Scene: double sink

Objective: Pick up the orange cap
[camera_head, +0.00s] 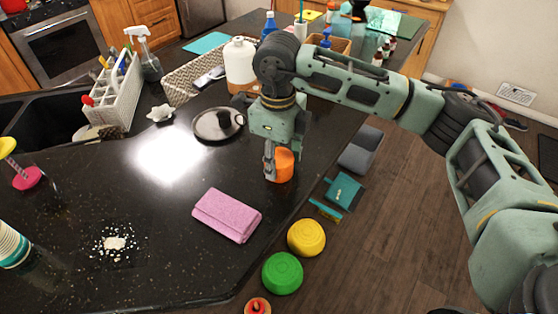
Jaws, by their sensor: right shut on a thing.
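The orange cap (284,166) is at the right edge of the dark counter in the head view. My right gripper (270,171) comes down on it from above and is shut on it, with a finger across its left side. Part of the cap is hidden by the gripper. I cannot tell whether the cap touches the counter or is slightly above it. My left gripper is not in view.
A folded pink cloth (227,214) lies in front of the gripper. A black round lid (217,125) and a white jug (240,65) stand behind it. Yellow (306,238) and green (282,273) round things show beyond the counter's right edge. White crumbs (115,243) lie front left.

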